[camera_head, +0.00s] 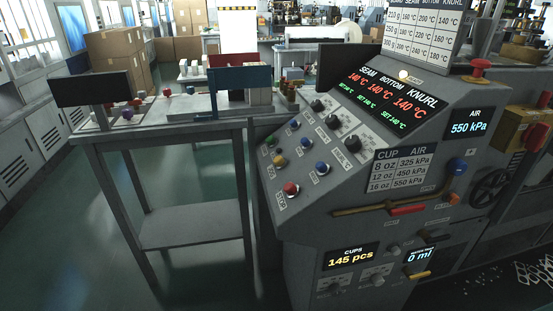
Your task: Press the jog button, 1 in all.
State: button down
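A grey control console (300,225) stands right of centre with a sloped button panel. On its left part are a blue button (294,124), a second blue button (307,141), a third blue button (322,167), a small green button (270,141), a yellowish button (280,160) and a large red button (291,188). Their small labels are too blurred to tell which is the jog button. My gripper is not in view.
Black knobs (334,122) sit right of the buttons. Displays read 140 °C, 550 kPa, 145 pcs and 0 ml. A grey table (160,128) with small items adjoins the console's left. Green floor (75,240) is clear at left. Cardboard boxes (115,45) stand behind.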

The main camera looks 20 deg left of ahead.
aim_at(279, 160)
jog(key=z, duration=3.35)
jog(key=k, duration=2.55)
jog(key=u, duration=2.2)
